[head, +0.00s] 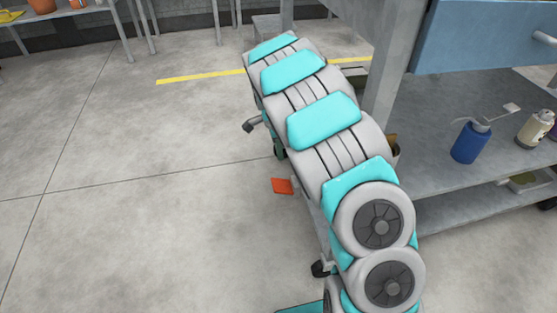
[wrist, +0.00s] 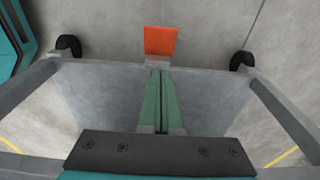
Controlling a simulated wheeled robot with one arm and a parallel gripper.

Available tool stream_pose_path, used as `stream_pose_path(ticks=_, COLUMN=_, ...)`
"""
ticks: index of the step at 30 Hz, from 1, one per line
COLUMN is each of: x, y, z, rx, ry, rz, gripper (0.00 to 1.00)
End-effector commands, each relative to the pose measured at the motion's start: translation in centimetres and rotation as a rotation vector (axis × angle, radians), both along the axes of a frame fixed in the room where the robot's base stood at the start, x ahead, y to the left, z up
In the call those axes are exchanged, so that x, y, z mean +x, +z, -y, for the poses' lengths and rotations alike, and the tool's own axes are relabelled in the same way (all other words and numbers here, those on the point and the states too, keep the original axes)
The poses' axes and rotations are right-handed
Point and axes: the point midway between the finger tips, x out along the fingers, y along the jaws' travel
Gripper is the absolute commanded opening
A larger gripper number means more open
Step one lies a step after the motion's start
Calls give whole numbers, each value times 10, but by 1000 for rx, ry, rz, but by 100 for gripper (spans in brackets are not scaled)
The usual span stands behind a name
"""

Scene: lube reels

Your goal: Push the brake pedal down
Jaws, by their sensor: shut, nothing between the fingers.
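The brake pedal (head: 282,186) is a small orange-red plate low near the floor, just left of my arm in the head view. In the wrist view the orange pedal (wrist: 160,41) is at top centre, sticking out past a grey frame bar. My gripper (wrist: 160,74) has green fingers pressed together and empty, and they point at the pedal. The fingertips appear just short of the pedal's near edge in the picture; I cannot tell the height gap or whether they touch. In the head view my arm hides the gripper and much of the wheeled frame.
Dark casters stand left (wrist: 68,46) and right (wrist: 240,60) of the pedal, with grey frame bars around my fingers. A grey workbench shelf (head: 435,205) with a blue pump bottle (head: 472,143) is right of my arm. The floor (head: 130,200) at left is clear.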

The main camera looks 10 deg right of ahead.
Motion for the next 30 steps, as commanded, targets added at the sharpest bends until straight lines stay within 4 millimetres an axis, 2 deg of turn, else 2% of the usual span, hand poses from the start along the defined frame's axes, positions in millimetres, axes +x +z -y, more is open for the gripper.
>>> stream_pose_path(ticks=5, x=0, y=-26, z=3, rx=0, ry=0, rz=-2, gripper=0)
stream_pose_path(ticks=15, x=0, y=-92, z=9, rx=1, ry=0, rz=-2, gripper=0)
stream_pose_path(ticks=18, x=-1, y=-109, z=2, rx=0, ry=3, rz=-3, gripper=0)
stream_pose_path(ticks=23, x=0, y=-124, z=-6, rx=0, ry=1, rz=0, gripper=0)
stream_pose_path(ticks=30, x=0, y=-126, z=-8, rx=0, ry=0, rz=2, gripper=0)
